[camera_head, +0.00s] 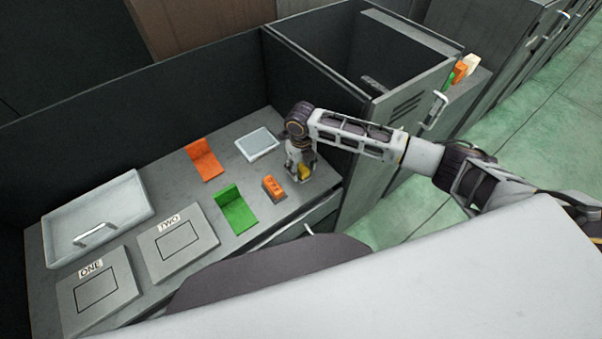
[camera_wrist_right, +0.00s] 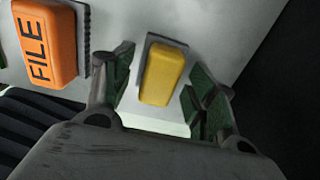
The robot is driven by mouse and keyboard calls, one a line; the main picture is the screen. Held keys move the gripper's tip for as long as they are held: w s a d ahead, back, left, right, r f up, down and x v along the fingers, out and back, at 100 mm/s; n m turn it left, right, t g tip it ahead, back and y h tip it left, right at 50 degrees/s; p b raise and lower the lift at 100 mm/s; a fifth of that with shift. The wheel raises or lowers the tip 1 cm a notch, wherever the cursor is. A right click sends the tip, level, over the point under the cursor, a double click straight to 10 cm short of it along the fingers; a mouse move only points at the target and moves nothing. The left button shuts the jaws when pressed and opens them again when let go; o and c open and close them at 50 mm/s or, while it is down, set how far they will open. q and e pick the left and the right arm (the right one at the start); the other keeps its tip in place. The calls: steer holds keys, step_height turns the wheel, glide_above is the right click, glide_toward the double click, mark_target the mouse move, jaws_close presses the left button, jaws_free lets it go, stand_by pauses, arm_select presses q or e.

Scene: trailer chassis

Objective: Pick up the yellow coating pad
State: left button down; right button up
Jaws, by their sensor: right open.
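The yellow coating pad (camera_wrist_right: 161,76) lies on the grey worktop, between the open fingers of my right gripper (camera_wrist_right: 158,92) in the right wrist view. A gap shows on both sides of the pad, wider on its left. In the head view the pad (camera_head: 305,173) shows as a small yellow patch at the fingertips of my right gripper (camera_head: 301,168), which points down at the right end of the worktop. The gripper partly hides the pad there. My left gripper is not in view.
An orange block marked FILE (camera_wrist_right: 48,42) lies left of the pad; it also shows in the head view (camera_head: 273,188). Green (camera_head: 236,208) and orange (camera_head: 205,160) brackets, a small tray (camera_head: 258,144), a white bin (camera_head: 98,218) and plates ONE (camera_head: 97,291) and TWO (camera_head: 178,243) lie farther left.

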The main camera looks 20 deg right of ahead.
steer(key=shift+f, duration=0.3)
stand_by(0.4)
steer(key=c, duration=1.2)
